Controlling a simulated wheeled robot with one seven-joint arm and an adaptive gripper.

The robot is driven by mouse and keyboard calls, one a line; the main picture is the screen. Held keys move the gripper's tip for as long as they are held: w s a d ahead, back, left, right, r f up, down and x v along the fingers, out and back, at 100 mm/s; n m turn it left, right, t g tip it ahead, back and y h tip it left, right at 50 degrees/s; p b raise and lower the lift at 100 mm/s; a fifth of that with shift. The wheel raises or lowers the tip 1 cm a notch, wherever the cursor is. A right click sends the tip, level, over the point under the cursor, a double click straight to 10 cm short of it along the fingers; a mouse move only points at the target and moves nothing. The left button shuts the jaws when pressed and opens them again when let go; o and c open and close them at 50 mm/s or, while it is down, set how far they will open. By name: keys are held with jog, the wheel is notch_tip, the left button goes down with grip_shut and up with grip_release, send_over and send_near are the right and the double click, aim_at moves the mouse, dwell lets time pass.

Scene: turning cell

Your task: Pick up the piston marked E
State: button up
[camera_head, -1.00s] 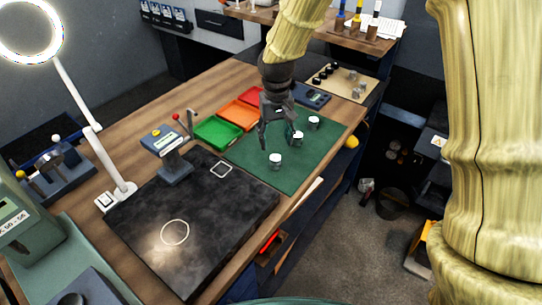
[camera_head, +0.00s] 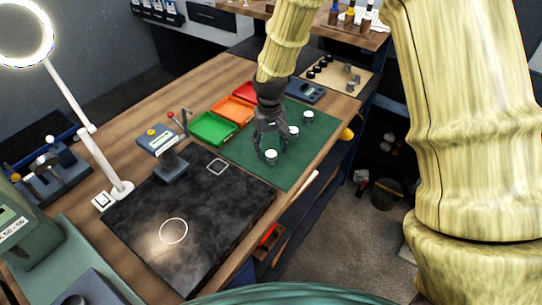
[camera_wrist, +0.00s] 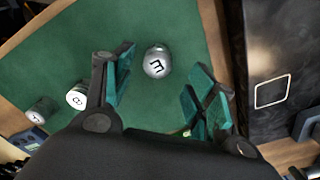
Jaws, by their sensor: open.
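The piston marked E (camera_wrist: 157,62) is a short silver cylinder with a black letter on its pale top. It stands on the green mat (camera_wrist: 180,22); in the head view it is the piston (camera_head: 271,156) nearest the black slab. My gripper (camera_wrist: 160,86) is open and empty. In the wrist view the piston shows between its two fingers, near their tips. In the head view my gripper (camera_head: 272,146) is close above and behind it; I cannot tell if they touch. A second piston (camera_wrist: 77,96), marked B or 8, and a third piston (camera_wrist: 41,110) stand to the left.
The black slab (camera_head: 200,225) lies beside the mat. Green (camera_head: 211,128), orange (camera_head: 233,109) and red (camera_head: 246,91) trays line the mat's far left side. A device on a stand (camera_head: 163,150) rises by the slab. The mat's front right is clear.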

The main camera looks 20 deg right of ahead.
aim_at(271, 153)
jog(key=shift+d+f+p, duration=0.2)
jog(key=shift+f+p, duration=0.3)
jog(key=shift+f, duration=0.3)
jog(key=shift+f+p, duration=0.35)
jog(key=shift+f, duration=0.9)
jog(key=c, duration=1.2)
